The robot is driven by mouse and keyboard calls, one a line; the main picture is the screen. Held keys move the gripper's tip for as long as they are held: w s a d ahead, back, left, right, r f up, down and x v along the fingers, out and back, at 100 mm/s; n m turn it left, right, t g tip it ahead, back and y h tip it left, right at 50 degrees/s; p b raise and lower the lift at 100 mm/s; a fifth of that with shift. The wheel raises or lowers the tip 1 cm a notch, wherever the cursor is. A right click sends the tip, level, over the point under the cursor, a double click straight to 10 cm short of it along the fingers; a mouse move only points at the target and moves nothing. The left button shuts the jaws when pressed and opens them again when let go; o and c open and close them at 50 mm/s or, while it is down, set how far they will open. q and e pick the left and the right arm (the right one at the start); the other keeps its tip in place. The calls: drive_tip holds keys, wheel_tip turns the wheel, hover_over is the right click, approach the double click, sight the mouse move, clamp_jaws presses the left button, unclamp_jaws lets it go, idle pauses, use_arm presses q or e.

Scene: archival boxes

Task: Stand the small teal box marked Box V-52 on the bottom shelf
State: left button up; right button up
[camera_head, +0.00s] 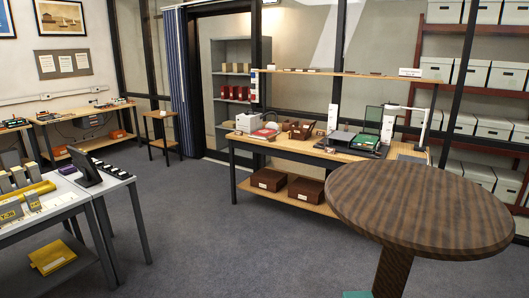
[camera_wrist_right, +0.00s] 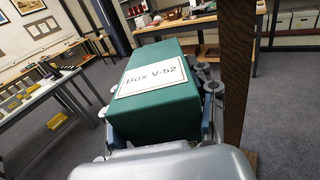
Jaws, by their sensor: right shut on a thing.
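The small teal box (camera_wrist_right: 158,122) with a white label reading "Box V-52" is in the right wrist view. My right gripper (camera_wrist_right: 157,108) is shut on it, with a finger along each side. The label faces up toward the camera. Only a teal sliver (camera_head: 356,294) shows at the bottom edge of the head view. The long wooden desk has a low bottom shelf (camera_head: 312,204) carrying brown boxes (camera_head: 268,180). A grey shelf unit (camera_head: 229,48) with red boxes stands behind it. My left gripper is out of view.
A round wooden table (camera_head: 420,205) on a brown post (camera_head: 392,272) stands close at right, its post beside the held box. A grey-white table (camera_head: 85,185) is at left. Carpet (camera_head: 200,240) between them is clear. Dark red racks (camera_head: 484,88) hold pale boxes behind glass.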

drive_tip(key=shift+s+d+f, duration=0.1)
drive_tip(key=shift+s+f, duration=0.2)
drive_tip(key=shift+f, duration=0.4)
drive_tip(key=s+f, duration=0.2)
drive_tip(key=s, duration=0.5)
drive_tip(key=shift+s+f, duration=0.2)
drive_tip(key=shift+s, duration=0.05)
